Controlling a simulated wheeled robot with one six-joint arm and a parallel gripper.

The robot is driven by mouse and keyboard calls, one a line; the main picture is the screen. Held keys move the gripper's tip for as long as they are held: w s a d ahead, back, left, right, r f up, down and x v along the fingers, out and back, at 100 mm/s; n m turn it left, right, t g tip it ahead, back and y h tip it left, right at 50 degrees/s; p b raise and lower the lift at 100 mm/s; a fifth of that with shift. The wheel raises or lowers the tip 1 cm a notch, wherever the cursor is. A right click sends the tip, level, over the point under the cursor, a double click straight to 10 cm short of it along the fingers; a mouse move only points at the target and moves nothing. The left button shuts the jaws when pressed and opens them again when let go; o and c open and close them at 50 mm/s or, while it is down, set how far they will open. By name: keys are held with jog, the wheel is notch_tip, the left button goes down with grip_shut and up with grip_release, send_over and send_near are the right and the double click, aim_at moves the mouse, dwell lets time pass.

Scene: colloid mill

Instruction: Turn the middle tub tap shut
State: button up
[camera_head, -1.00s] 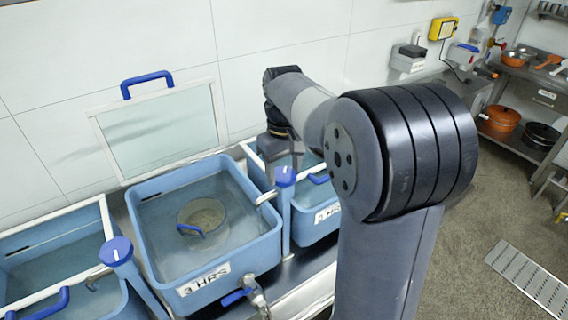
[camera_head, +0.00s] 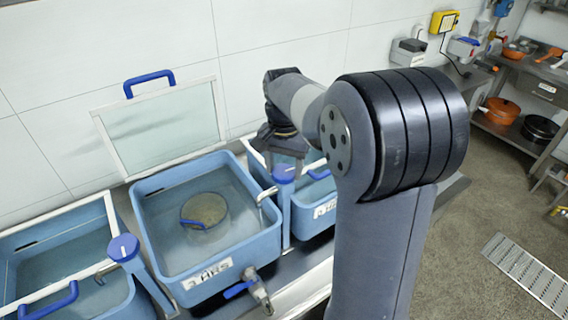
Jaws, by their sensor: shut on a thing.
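The middle tub (camera_head: 160,238) is light blue, holds water and carries a "3 HRS" label. At its right back corner stands a post tap with a blue knob (camera_head: 284,173) and a pale spout (camera_head: 267,194) bent over the tub's rim. My gripper (camera_head: 286,158) points down from above at this knob and is shut on it; the fingers are small and partly dark, so the exact contact is hard to see. No water stream can be made out at the spout.
A round basket (camera_head: 205,211) sits in the middle tub. A drain valve with a blue lever (camera_head: 238,290) juts from its front. The left tub has its own blue-topped post (camera_head: 122,247). A lid with blue handle (camera_head: 160,125) stands against the wall.

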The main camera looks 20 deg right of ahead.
aim_at(284, 171)
jog(key=m, duration=0.4)
jog(key=shift+m+p, duration=0.3)
jog(key=m, duration=0.3)
jog(key=shift+m, duration=0.3)
jog(key=m+p, duration=0.1)
jog(key=m, duration=0.3)
jog(key=shift+m, duration=2.1)
jog(key=o, duration=1)
notch_tip(284, 171, up, 11)
jog(key=shift+f+b, duration=0.1)
jog(key=shift+b, duration=0.55)
